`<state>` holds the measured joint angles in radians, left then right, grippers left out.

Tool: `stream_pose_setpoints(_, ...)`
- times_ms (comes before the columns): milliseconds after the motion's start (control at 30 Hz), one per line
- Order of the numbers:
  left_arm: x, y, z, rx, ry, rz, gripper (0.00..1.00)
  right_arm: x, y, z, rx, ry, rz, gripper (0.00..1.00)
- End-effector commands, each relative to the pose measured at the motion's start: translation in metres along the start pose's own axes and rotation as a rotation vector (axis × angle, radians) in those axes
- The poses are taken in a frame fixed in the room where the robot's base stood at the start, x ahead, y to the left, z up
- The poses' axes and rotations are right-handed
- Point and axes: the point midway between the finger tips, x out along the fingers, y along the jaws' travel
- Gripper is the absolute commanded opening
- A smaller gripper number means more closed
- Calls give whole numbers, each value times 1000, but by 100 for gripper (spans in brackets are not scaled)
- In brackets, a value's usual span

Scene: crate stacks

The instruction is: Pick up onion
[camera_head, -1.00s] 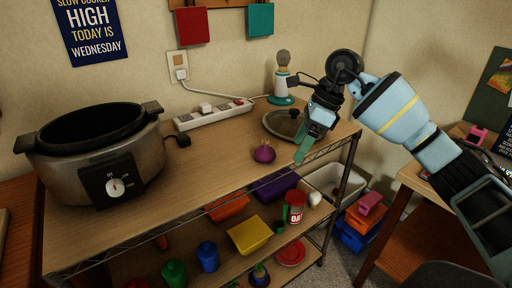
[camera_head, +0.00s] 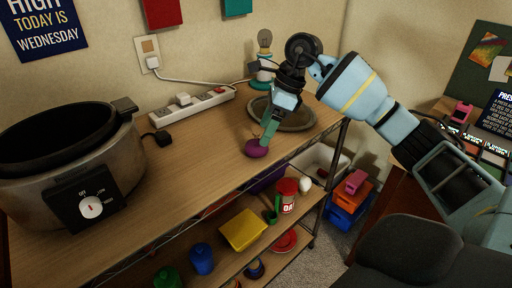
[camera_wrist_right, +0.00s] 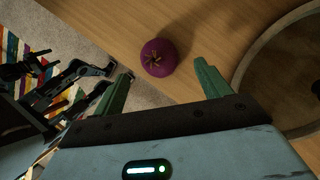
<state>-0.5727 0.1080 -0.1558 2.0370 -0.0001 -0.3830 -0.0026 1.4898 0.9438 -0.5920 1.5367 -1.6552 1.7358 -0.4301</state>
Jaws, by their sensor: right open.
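A purple onion (camera_head: 256,148) lies on the wooden top of the shelf unit, near its front edge. It also shows in the right wrist view (camera_wrist_right: 158,57), with its stem end toward the camera. My right gripper (camera_head: 268,134) is over the onion in the head view, with a green finger just at its upper right. In the right wrist view its two green fingers (camera_wrist_right: 166,86) are spread wide, and the onion lies ahead of and between their tips. Nothing is held.
A round lid (camera_head: 297,115) lies just right of the onion. A lamp (camera_head: 265,68) and a power strip (camera_head: 194,105) stand behind. A slow cooker (camera_head: 62,172) fills the left end. The shelf below holds a yellow bin (camera_head: 243,230) and a red can (camera_head: 287,190).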

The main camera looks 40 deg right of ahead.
Motion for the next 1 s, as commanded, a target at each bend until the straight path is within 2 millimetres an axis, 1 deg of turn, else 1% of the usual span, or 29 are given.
stream_pose_setpoints(167, 0, 0, -1, 0, 1, 0, 68, 4, 0, 1, -1, -1, -1, 76)
stream_pose_setpoints(267, -1, 0, -2, 0, 2, -1, 68, 15, 1, 1, -1, 0, 2, 76)
stream_pose_setpoints(500, -2, 0, -3, 1, 4, -1, 68, 47, 2, 2, -1, -1, 1, 76)
stream_pose_setpoints(600, -2, 0, -3, 0, 4, -1, 68, 51, 1, 2, -1, -1, -1, 76)
stream_pose_setpoints(767, -2, 0, -2, 0, 3, -1, 68, 51, 1, 2, -1, -1, -2, 76)
stream_pose_setpoints(867, -2, 0, -2, 0, 2, -1, 68, 51, 1, 2, -1, -1, -2, 64)
stream_pose_setpoints(1000, -2, 0, -2, 0, 2, -1, 68, 51, 1, 2, -1, -1, -2, 46)
